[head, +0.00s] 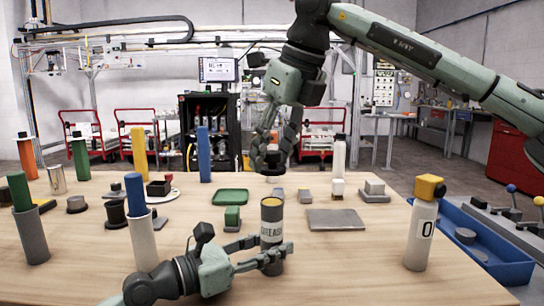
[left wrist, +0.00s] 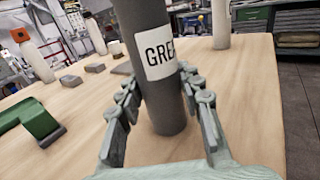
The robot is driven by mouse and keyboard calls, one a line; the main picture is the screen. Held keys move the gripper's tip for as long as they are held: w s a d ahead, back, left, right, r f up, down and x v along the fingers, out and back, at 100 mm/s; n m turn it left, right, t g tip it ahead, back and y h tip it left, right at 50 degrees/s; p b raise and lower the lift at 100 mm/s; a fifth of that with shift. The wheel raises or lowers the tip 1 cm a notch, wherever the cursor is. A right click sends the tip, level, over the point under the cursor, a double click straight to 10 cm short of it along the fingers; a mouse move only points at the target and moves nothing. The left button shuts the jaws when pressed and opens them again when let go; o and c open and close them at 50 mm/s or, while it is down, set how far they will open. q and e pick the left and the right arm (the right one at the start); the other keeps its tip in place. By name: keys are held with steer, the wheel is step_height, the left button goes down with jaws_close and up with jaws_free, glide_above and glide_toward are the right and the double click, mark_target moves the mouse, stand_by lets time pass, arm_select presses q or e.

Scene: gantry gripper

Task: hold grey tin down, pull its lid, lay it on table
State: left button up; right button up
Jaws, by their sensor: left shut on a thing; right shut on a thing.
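The grey tin (head: 271,230), with a pale label reading GREASE, stands upright near the table's middle. Its yellowish top (head: 271,202) shows uncovered. My left gripper (head: 274,256) is shut on the tin's lower body from the left. The left wrist view shows the tin (left wrist: 164,100) between its two fingers, its top out of frame. My right gripper (head: 270,156) points down above the tin and is shut on the dark lid (head: 273,170). The lid is clear of the tin, with a gap between them. The fingers partly hide the lid.
A flat grey plate (head: 335,219) lies to the right. A white bottle (head: 421,235) with yellow top stands farther right, by a blue bin (head: 512,271). Bare table lies between plate and bottle.

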arm_select(q)
steer(key=o, duration=1.3)
steer(key=shift+c, duration=0.2)
steer(key=shift+a, duration=0.1)
